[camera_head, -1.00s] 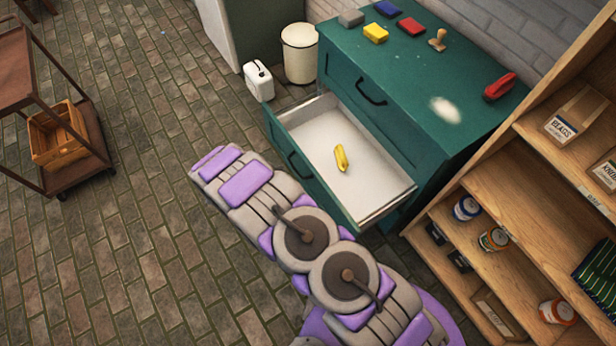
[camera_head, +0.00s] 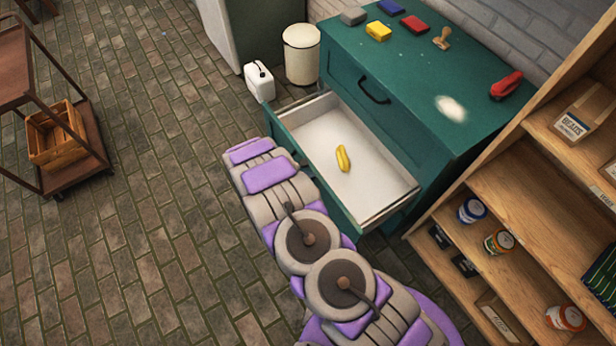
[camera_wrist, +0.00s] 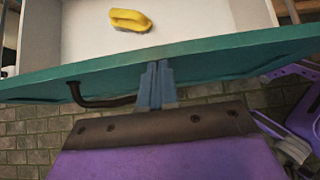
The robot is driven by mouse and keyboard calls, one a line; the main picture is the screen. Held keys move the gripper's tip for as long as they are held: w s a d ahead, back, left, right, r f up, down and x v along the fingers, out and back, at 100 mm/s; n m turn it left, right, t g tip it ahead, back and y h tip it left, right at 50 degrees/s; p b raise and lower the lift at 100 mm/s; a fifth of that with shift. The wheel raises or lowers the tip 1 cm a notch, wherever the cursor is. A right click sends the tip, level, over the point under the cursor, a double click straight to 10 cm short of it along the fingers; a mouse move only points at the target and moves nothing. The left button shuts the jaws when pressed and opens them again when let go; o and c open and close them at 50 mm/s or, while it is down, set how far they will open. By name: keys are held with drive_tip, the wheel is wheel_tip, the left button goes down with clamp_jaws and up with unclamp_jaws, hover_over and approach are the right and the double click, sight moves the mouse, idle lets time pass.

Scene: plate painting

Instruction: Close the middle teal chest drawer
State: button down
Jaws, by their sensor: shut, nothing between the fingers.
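The teal chest (camera_head: 440,60) stands at the upper right of the head view. Its middle drawer (camera_head: 318,112) is pulled open, with a white interior and a yellow object (camera_head: 343,158) inside. In the wrist view the teal drawer front (camera_wrist: 215,66) runs across the picture, with its dark handle (camera_wrist: 100,102) left of my gripper. The yellow object (camera_wrist: 130,19) shows beyond the front. My gripper (camera_wrist: 157,72) is shut and empty, its tips at the drawer front. I cannot tell if they touch it. In the head view my arm hides the gripper and most of the front.
Colored blocks, a stamp (camera_head: 442,38) and a red object (camera_head: 506,86) lie on the chest top. A wooden shelf (camera_head: 510,190) stands close on the right. A white bin (camera_head: 301,55) and canister (camera_head: 259,82) stand beyond the drawer.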

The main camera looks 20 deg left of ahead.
drive_tip(key=w+d+p, duration=0.3)
drive_tip(key=w+d, duration=1.3)
drive_tip(key=w, duration=0.2)
drive_tip(key=shift+w, duration=0.35)
drive_tip(key=shift+a, duration=0.2)
drive_tip(key=shift+d, duration=0.1)
